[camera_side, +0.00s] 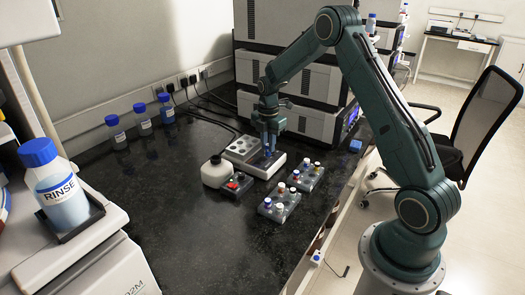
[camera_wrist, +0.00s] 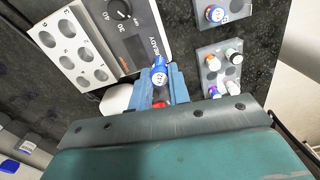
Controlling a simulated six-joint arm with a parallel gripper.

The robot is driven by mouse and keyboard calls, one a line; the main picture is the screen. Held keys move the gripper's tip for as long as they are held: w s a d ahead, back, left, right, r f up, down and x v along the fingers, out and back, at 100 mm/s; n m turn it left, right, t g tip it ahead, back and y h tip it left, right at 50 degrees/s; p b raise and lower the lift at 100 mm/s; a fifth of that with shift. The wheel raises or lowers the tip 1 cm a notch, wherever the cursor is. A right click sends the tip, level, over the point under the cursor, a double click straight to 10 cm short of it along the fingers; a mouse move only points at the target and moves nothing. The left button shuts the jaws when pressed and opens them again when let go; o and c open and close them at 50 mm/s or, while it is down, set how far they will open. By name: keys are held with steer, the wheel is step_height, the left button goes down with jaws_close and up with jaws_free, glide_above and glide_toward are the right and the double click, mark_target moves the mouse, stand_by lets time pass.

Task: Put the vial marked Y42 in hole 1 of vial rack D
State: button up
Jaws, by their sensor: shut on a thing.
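My gripper (camera_wrist: 161,84) is shut on a blue-capped vial (camera_wrist: 159,66), seen between the blue fingers in the wrist view. Its marking is too small to read, so I cannot tell if it is Y42. In the side view my gripper (camera_side: 268,150) is over the front of the pale instrument (camera_side: 278,163). Three small grey vial racks stand nearby: one with red caps (camera_side: 227,191), one in front (camera_side: 266,211) and one at the right (camera_side: 316,183). Their letters and hole numbers are not readable, so I cannot tell which is rack D.
A pale block with several empty holes (camera_wrist: 88,57) is beside the instrument with a dial. Blue-capped bottles (camera_side: 142,120) line the wall side. The black bench is clear at the front left.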

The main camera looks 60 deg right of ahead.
steer(key=s+d+f+m, duration=0.2)
steer(key=s, duration=1.2)
steer(key=shift+d+f+m, duration=0.2)
steer(key=shift+d+m, duration=0.1)
steer(key=shift+s+f, duration=0.1)
steer(key=shift+f, duration=0.05)
steer(key=shift+f, duration=1.8)
steer(key=shift+f, duration=1.1)
stand_by(0.8)
steer(key=o, duration=1.2)
steer(key=shift+r, duration=0.15)
